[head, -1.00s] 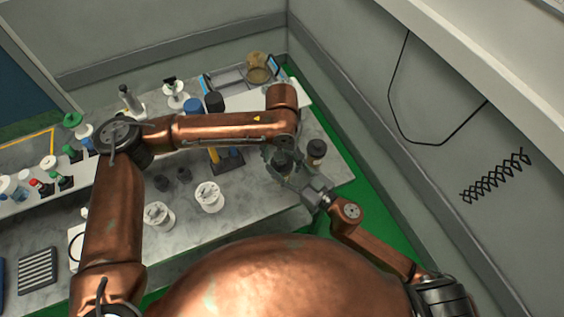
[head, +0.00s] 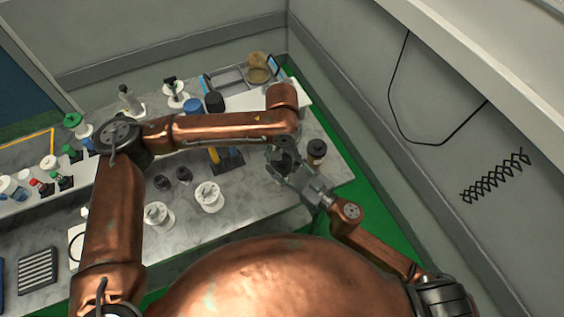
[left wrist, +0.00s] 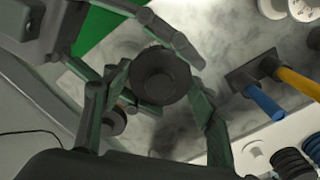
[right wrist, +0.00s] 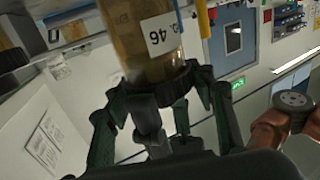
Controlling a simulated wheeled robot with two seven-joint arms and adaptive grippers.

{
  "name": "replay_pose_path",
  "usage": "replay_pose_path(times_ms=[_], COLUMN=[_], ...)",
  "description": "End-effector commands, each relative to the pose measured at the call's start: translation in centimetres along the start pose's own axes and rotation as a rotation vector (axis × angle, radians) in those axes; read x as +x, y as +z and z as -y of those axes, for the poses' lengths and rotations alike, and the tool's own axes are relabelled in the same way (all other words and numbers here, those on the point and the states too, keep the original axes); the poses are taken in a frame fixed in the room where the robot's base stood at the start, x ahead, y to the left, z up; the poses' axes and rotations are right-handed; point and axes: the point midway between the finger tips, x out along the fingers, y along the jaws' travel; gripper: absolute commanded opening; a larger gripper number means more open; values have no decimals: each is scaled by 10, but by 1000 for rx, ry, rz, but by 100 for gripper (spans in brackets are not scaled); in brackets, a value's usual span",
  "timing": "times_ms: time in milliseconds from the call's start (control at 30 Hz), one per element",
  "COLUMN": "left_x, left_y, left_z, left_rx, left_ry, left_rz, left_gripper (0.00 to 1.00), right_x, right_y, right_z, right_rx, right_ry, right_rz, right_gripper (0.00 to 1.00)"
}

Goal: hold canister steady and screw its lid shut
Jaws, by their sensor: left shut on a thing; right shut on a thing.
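The canister (right wrist: 140,40) is amber with a white "46" label and fills the upper middle of the right wrist view, which looks upside down. Its round black lid (left wrist: 160,75) is seen from above in the left wrist view and sits on the canister; whether it is tight cannot be told. My left gripper (head: 282,148) comes from above, shut on the lid. My right gripper (head: 288,170) comes from the side at the table's right end, shut on the canister. In the head view, the grippers and left arm mostly hide the canister.
A second dark-lidded brown jar (head: 316,152) stands close to the right of the grippers. White tubs (head: 208,198), small black caps (head: 184,175) and a tool holder (head: 230,162) stand to the left. A tray (head: 228,80) lies behind my left arm. The table's right edge is near.

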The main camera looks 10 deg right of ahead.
Motion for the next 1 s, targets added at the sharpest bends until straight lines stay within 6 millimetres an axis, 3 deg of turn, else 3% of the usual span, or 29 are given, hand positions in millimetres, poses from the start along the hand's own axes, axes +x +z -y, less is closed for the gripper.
replay_pose_path(times_ms=[133, 1000], left_x=[0, 1], left_y=[1, 1], left_z=[0, 1], left_rx=[255, 251], left_ry=[-1, -3], left_rz=[2, 3], left_gripper=[23, 22], right_x=[0, 0], right_y=[0, 0], right_z=[0, -1], right_rx=[-1, -1], right_ry=[0, 2], right_rz=[-1, 0], right_gripper=[0, 0])
